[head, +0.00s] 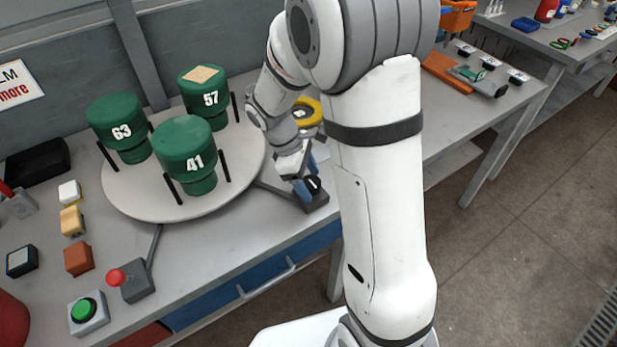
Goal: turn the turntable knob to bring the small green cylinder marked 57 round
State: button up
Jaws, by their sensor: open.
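The small green cylinder marked 57 (204,95) stands at the back right of the round turntable (145,205), with a tan square on its top. Green cylinders marked 63 (118,125) and 41 (188,155) stand at the left and front of it. A black knob (313,184) sits on a small dark box at the right of the turntable, near the table's front edge. My gripper (307,188) is open with its blue fingers down at this knob. Whether the fingers touch the knob is hard to tell.
A red-knobbed lever box (133,280) and a green button (86,309) are at the front left. Small coloured blocks (72,221) lie left of the turntable. A yellow ring (308,111) lies behind my gripper. My arm hides part of the table.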

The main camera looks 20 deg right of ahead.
jog(key=c, duration=1)
jog(key=m, duration=0.2)
jog(key=m+g+y+p, duration=0.1)
jog(key=m, duration=0.2)
jog(key=shift+w+d+m+g, duration=0.1)
jog(key=shift+w+m+g, duration=0.05)
jog(key=shift+m+g, duration=0.15)
jog(key=shift+m+g+y, duration=0.3)
jog(key=shift+m+y, duration=0.4)
jog(key=shift+m, duration=0.7)
jog(key=shift+d+f+m+y+p, duration=0.15)
jog(key=shift+m+y+p, duration=0.4)
jog(key=shift+m, duration=1.25)
jog(key=o, duration=1)
